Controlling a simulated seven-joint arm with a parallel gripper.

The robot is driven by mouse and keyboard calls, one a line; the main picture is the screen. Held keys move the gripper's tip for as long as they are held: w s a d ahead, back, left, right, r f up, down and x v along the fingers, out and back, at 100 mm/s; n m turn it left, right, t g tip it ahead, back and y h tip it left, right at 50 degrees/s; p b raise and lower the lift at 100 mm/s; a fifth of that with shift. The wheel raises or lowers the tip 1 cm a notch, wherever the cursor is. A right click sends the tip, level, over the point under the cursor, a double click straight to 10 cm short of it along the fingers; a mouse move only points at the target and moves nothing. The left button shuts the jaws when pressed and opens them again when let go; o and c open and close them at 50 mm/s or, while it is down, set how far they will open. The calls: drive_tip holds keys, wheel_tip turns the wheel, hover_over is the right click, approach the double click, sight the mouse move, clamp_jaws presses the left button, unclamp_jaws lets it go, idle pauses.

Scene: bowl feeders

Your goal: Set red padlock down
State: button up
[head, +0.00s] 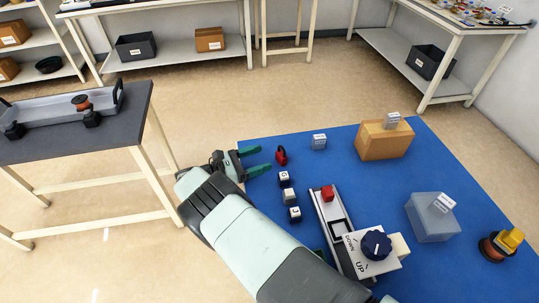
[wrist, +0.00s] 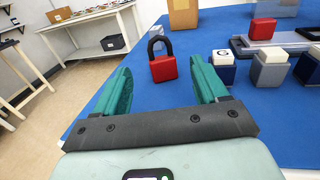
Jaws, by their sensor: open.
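The red padlock (head: 282,156) stands upright on the blue table (head: 350,150), near its left side in the head view. It has a red body and a dark shackle. In the wrist view the padlock (wrist: 163,67) shows between and beyond the tips of my gripper's fingers, with nothing gripping it. My gripper (head: 257,160) is open and empty, with its green fingers pointing at the padlock from the left. In the wrist view the two fingers of my gripper (wrist: 160,82) are wide apart.
Several small lettered blocks (head: 289,196) stand in front of the padlock. A slider panel with a red knob (head: 328,193) and a blue dial (head: 376,245) lies right of them. A cardboard box (head: 383,142) and a clear box (head: 432,222) stand further right.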

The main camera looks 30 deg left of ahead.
drive_tip(key=shift+v, duration=0.8)
drive_tip(key=shift+r, duration=0.1)
drive_tip(key=w+d+r+m+g+h, duration=0.2)
drive_tip(key=w+d+r+m+g, duration=0.3)
drive_tip(key=w+r, duration=0.5)
drive_tip(key=w+d+r+m+g+y, duration=0.1)
drive_tip(key=w+d+r+m+g, duration=0.15)
drive_tip(key=d+r, duration=0.5)
drive_tip(key=w+d+r+m+g+y, duration=0.1)
drive_tip(key=w+d+r+m+g, duration=0.2)
drive_tip(key=d+r, duration=0.4)
drive_tip(key=s+d+r+m+g+y, duration=0.1)
drive_tip(key=s+d+r+m+y, duration=0.3)
drive_tip(key=s+d+r+m, duration=0.4)
drive_tip(key=s+d+r+m+g+y, duration=0.1)
drive_tip(key=s+d+r+m+y, duration=0.4)
drive_tip(key=d+r, duration=0.65)
drive_tip(key=s+d+f+m+t, duration=0.1)
drive_tip(key=s+d+m, duration=0.1)
drive_tip(key=s, duration=0.6)
drive_tip(key=s+d+f+m+t, duration=0.1)
drive_tip(key=s+d+m+t, duration=0.1)
drive_tip(key=s, duration=0.7)
drive_tip(key=d+m, duration=0.1)
drive_tip(key=d, duration=0.1)
drive_tip(key=shift+d+y, duration=0.35)
drive_tip(key=shift+y, duration=0.05)
